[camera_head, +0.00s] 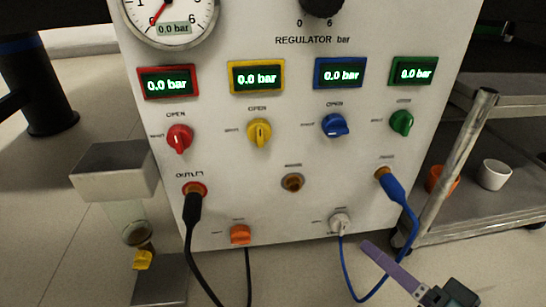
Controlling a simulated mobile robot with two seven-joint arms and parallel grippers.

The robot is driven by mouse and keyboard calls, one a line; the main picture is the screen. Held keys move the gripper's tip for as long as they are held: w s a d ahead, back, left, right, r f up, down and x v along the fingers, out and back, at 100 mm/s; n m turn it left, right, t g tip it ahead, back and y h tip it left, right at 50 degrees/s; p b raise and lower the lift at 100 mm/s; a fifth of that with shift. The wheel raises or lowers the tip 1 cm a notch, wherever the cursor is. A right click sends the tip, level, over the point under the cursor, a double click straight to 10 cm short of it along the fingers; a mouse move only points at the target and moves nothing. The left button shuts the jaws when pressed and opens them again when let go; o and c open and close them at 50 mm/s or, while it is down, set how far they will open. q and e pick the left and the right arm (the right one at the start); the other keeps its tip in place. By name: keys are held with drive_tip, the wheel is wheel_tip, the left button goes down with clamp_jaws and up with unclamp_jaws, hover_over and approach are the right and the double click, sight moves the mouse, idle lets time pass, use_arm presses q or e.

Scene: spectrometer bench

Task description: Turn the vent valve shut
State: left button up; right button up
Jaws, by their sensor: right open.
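The valve panel (230,195) stands upright ahead of me. A row of red (179,139), yellow (259,132), blue (335,125) and green (402,122) knobs crosses it. Lower down are an orange knob (240,234) and a whitish knob (340,223). The small labels by these two are too blurred to tell which is the vent valve. My right gripper (384,262) comes in from the bottom right, open, with a long purple finger pointing up-left. Its tip appears just below and right of the whitish knob, apart from it in the picture. My left gripper is not in view.
A black hose (192,214) hangs from the outlet, and a blue hose (398,196) loops down near my right gripper. A metal rack (455,155) on the right holds a white cup (494,174). A glass-bodied unit (115,172) stands left of the panel.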

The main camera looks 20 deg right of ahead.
sight(345, 227)
drive_tip(key=b+x, duration=0.5)
drive_tip(key=x, duration=0.4)
drive_tip(key=shift+s+d, duration=0.1)
clamp_jaws()
idle(0.4)
